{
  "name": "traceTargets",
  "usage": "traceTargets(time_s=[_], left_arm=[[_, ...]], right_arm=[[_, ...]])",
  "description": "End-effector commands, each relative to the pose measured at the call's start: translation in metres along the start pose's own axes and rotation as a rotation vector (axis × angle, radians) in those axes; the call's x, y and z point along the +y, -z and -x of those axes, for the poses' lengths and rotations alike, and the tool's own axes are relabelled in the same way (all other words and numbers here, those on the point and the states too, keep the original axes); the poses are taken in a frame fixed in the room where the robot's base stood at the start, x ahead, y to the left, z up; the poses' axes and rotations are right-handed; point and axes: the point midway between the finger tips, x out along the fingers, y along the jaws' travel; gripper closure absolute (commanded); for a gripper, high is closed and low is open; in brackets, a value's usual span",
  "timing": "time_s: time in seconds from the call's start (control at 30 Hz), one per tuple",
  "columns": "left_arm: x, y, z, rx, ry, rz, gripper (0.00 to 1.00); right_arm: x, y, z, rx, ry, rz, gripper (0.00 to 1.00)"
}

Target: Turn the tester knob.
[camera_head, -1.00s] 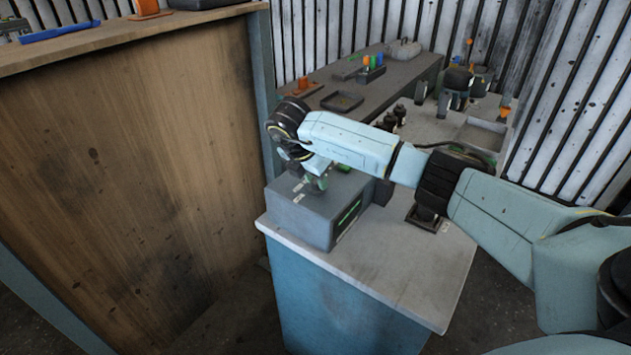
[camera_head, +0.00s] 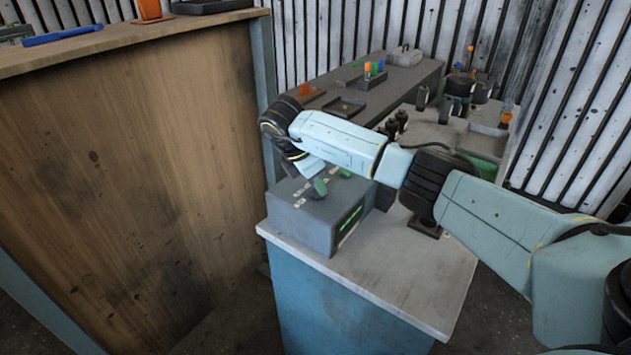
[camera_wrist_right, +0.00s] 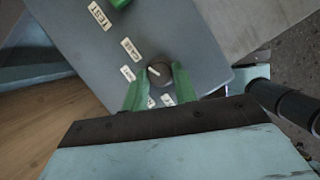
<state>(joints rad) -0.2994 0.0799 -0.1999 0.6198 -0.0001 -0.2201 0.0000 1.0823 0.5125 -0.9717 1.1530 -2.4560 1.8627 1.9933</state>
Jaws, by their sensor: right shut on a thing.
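The tester is a grey box (camera_head: 300,212) on the corner of a pale-topped blue cabinet. The tester knob (camera_wrist_right: 160,73) is dark and round with a light pointer line, on the box's top face in the right wrist view. My right gripper (camera_wrist_right: 158,80) has its green fingers on either side of the knob and is shut on it. In the head view the right gripper (camera_head: 319,187) is at the box top, where I cannot make out the knob. White labels, one reading TEST (camera_wrist_right: 99,15), lie beside the knob. My left gripper is not in view.
A green button (camera_wrist_right: 119,3) sits on the box top near the TEST label. A tall wooden-sided bench (camera_head: 130,150) stands at left. Dark bottle-like items (camera_head: 396,123) stand behind the box. The cabinet top (camera_head: 400,275) is clear in front.

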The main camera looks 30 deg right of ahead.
Motion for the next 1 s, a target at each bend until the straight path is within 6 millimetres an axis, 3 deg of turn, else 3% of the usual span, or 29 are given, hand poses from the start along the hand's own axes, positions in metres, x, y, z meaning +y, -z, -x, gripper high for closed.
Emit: traceTargets(time_s=[0.1,0.13,0.3,0.67,0.77,1.0], left_arm=[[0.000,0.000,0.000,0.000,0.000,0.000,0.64],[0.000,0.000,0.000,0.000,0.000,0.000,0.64],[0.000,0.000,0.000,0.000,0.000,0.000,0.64],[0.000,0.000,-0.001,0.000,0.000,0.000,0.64],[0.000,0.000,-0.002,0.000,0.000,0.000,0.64],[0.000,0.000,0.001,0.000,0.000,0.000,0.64]], right_arm=[[0.000,0.000,0.000,0.001,0.000,0.000,0.95],[0.000,0.000,0.000,0.001,0.000,0.000,0.70],[0.000,0.000,0.000,0.001,0.000,0.000,0.51],[0.001,0.000,0.008,0.001,-0.003,0.001,0.51],[0.001,0.000,0.023,0.002,-0.005,0.001,0.51],[0.001,-0.001,0.080,-0.001,-0.006,0.001,0.51]])
